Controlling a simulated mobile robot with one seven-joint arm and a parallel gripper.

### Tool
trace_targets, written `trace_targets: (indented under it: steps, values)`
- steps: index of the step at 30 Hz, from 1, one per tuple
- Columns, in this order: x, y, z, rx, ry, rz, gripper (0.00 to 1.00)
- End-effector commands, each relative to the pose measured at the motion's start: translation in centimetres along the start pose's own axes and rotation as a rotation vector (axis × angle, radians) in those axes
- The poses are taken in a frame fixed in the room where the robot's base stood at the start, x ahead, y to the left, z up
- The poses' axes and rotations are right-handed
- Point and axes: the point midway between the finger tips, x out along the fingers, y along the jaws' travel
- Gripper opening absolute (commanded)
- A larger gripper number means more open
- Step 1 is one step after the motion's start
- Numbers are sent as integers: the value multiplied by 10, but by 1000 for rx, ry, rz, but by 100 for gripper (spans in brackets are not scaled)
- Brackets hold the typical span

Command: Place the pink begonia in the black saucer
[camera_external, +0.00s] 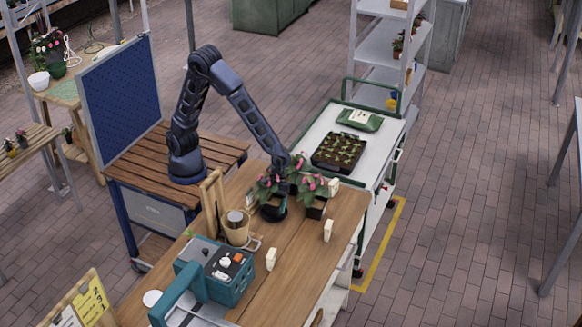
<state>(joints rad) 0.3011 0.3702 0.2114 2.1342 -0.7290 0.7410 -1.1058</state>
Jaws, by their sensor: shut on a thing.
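Two plants with green leaves and pink flowers stand close together on the wooden table in the external view. The left plant (265,189) is above a dark round shape, which looks like the black saucer (273,213). The right plant (313,189) is in a black square pot (316,210). My gripper (281,177) reaches down from above between the flowers, at the left plant, and is shut on a pink begonia. Its fingertips are hidden by leaves. I cannot tell whether the left plant's pot touches the saucer.
White tags (328,230) stand on the wooden table (300,265). A brown pot (236,228) and a teal box (215,270) are at the left. A green-railed cart (318,127) holds a seedling tray (339,152) behind. The table's front middle is clear.

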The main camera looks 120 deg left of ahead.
Motion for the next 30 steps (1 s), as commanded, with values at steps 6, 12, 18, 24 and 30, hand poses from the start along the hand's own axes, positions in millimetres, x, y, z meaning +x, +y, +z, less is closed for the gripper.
trace_targets:
  steps: [6,12,18,24,30]
  values:
    - [12,0,-5,1,0,1,46]
    - [13,0,-5,1,0,0,46]
    - [14,0,-6,1,0,0,97]
    - [14,0,-6,1,0,0,98]
    - [8,0,-5,2,0,0,98]
